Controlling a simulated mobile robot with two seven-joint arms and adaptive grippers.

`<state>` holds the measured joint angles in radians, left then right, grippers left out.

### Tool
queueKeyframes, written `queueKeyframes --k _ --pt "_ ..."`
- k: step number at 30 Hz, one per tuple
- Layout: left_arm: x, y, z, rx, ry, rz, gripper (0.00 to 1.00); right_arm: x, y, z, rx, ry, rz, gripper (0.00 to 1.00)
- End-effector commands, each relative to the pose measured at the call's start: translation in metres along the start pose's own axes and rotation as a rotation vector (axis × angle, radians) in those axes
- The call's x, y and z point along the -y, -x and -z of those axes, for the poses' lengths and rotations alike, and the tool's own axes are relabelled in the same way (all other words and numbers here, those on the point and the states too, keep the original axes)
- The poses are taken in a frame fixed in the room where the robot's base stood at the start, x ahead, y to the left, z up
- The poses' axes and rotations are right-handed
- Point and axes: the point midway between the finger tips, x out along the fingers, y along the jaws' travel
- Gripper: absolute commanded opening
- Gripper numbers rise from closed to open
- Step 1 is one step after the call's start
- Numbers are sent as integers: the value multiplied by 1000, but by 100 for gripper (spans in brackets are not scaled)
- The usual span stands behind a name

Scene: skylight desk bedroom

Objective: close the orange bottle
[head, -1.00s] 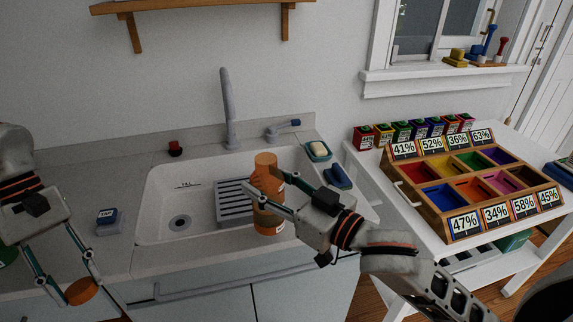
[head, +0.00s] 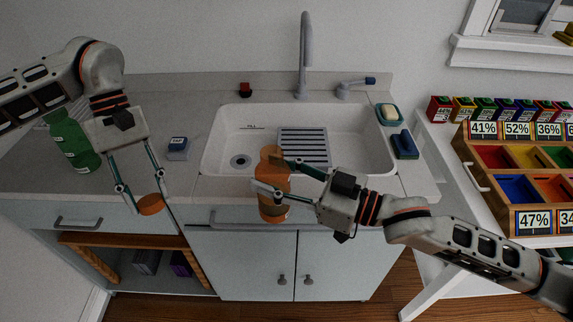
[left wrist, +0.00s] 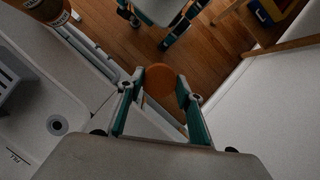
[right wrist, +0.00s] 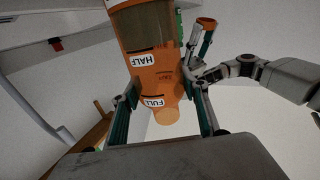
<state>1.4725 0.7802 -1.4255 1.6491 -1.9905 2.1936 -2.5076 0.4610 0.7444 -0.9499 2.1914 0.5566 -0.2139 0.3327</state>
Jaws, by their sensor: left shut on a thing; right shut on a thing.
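The orange bottle (head: 273,207) is in front of the sink's front edge in the head view. My right gripper (head: 266,173) is shut on it. In the right wrist view the bottle (right wrist: 150,85) shows HALF and FULL labels and a bare neck without a cap. An orange round cap (head: 150,204) is between the fingers of my left gripper (head: 147,198), which is shut on it. The cap also shows in the left wrist view (left wrist: 160,80). In the head view the cap is left of the bottle and apart from it, in front of the counter.
The white sink (head: 212,150) with a grey rack (head: 305,147) lies behind the bottle. A green bottle (head: 72,140) stands left by my left arm. A small blue-topped box (head: 178,148) is on the counter. A white table (head: 440,145) with a sorting tray is at right.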

Motion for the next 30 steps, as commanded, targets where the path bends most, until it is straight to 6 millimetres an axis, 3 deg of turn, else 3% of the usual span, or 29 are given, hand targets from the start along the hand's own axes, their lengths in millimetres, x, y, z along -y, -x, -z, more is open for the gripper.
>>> queueKeyframes --k 20,25,30 --pt "-1 1 -1 -2 0 0 26 7 -6 -5 2 0 41 6" --pt "-20 12 -8 -26 12 -6 26 7 -6 -4 0 0 41 6" --pt "-63 38 -30 -83 51 -19 26 7 -6 -4 0 0 41 6"
